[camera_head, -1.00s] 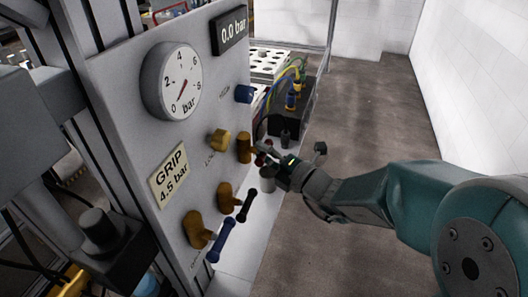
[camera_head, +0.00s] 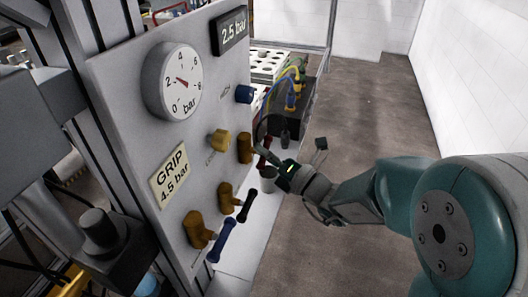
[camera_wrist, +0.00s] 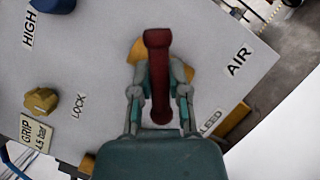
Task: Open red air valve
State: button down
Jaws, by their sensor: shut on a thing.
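The red air valve handle (camera_wrist: 158,75) stands on its brass body (camera_wrist: 135,52) beside the "AIR" label in the wrist view. My gripper (camera_wrist: 158,92) has a finger on each side of the handle and is shut on it. In the head view my gripper (camera_head: 262,158) is at the right edge of the panel, and the red handle (camera_head: 264,152) shows partly behind the fingers. The digital display (camera_head: 233,32) reads 2.5 bar, and the dial gauge (camera_head: 176,83) needle points to between 2 and 4.
The grey panel (camera_head: 125,120) also carries a blue knob (camera_head: 244,94), a yellow lock knob (camera_head: 219,140), a black-handled valve (camera_head: 247,205) and a blue-handled valve (camera_head: 221,240). A "GRIP 4.5 bar" label (camera_head: 169,178) is at left. Open floor (camera_head: 370,110) lies right of the panel.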

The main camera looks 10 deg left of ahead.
jog(key=n+g+y, duration=0.1)
jog(key=n, duration=0.2)
jog(key=n+g+y, duration=0.1)
jog(key=n, duration=0.2)
jog(key=n+g, duration=0.1)
jog(key=n, duration=0.2)
jog(key=shift+f+n+y, duration=0.3)
jog(key=shift+y, duration=0.1)
jog(key=n+g, duration=0.2)
jog(key=n, duration=0.2)
jog(key=n+g+y, duration=0.1)
jog(key=n+g, duration=0.1)
jog(key=n, duration=0.1)
jog(key=shift+n, duration=0.4)
jog(key=shift+n+g, duration=0.6)
jog(key=shift+n, duration=0.1)
jog(key=shift+w+r+n, duration=0.1)
jog(key=shift+r+n, duration=0.1)
jog(key=shift+n, duration=0.1)
jog(key=c, duration=0.6)
grip_release()
jog(key=shift+a, duration=0.1)
jog(key=shift+o, duration=0.2)
jog(key=v, duration=1.2)
jog(key=shift+w, duration=0.15)
